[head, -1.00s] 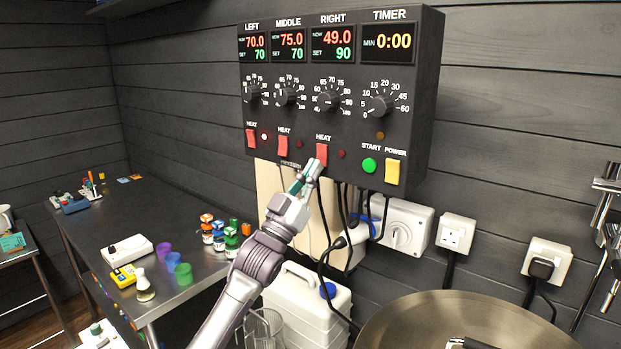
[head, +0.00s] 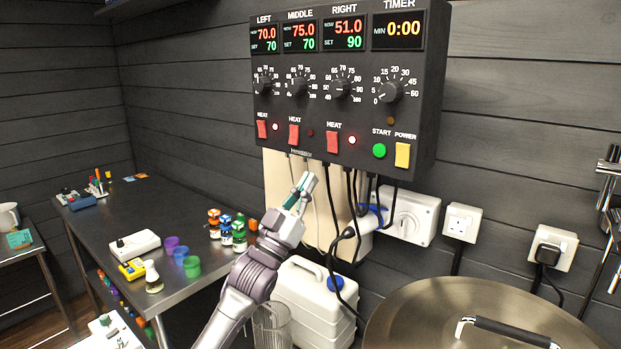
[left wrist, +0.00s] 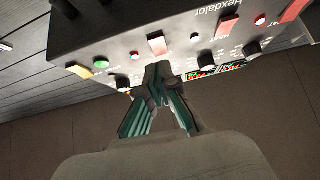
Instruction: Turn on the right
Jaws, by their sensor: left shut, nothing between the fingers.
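The dark control box (head: 345,110) hangs on the wall with LEFT, MIDDLE, RIGHT and TIMER sections. The red RIGHT heat switch (head: 333,142) has a lit lamp (head: 352,140) beside it. The RIGHT display (head: 345,34) reads 51.0 now and 90 set. My left gripper (head: 305,184) is shut and empty, just below the box and apart from the switches. In the left wrist view the box is upside down; the RIGHT switch (left wrist: 157,44) shows just beyond my fingertips (left wrist: 158,76). My right gripper is out of view.
The LEFT switch (head: 262,129) has a lit lamp; the MIDDLE switch (head: 294,134) has a dark one. Cables (head: 352,200) hang below the box. A steel table (head: 130,225) with small bottles and cups stands left; a large metal lid (head: 440,315) is lower right.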

